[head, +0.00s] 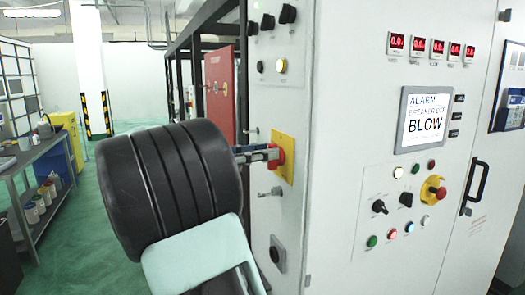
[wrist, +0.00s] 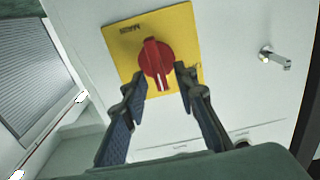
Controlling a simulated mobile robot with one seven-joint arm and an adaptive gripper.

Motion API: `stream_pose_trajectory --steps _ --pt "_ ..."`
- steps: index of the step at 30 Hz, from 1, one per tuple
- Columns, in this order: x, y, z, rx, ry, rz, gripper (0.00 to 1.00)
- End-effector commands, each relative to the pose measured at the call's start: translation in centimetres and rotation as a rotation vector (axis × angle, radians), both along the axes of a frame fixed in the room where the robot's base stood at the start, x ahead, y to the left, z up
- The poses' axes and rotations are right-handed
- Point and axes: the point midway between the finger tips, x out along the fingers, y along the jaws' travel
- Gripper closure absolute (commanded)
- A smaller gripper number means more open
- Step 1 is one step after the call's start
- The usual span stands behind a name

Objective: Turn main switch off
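The main switch is a red rotary knob (wrist: 153,60) on a yellow plate (wrist: 181,24) with dark lettering, fixed to the cabinet's side wall. In the head view, the knob (head: 280,157) and plate (head: 286,171) are partly covered by my fingers. My gripper (wrist: 161,76) is open, with one finger to each side of the knob's raised handle. Gaps show between the handle and both fingertips in the wrist view. In the head view, the gripper (head: 271,153) is right at the knob; whether it touches the knob is unclear. The handle runs roughly along the fingers' direction.
The white cabinet (head: 340,60) carries a display (head: 426,118), several buttons and a red emergency stop (head: 435,189) on its front. A metal key-like latch (wrist: 274,58) sticks out beside the plate; it also shows below the switch in the head view (head: 270,192).

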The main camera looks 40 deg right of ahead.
Motion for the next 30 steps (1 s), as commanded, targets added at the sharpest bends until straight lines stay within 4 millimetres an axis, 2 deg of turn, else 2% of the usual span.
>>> stream_pose_trajectory --steps 7,14,23,30 --pt "-0.02 -0.05 -0.01 0.000 0.000 0.000 0.74" --pt "-0.01 -0.02 -0.01 0.000 0.000 0.000 1.00" --pt "0.01 -0.01 -0.02 0.002 0.007 0.000 1.00" --pt "0.13 -0.01 -0.08 0.019 0.080 0.001 1.00"
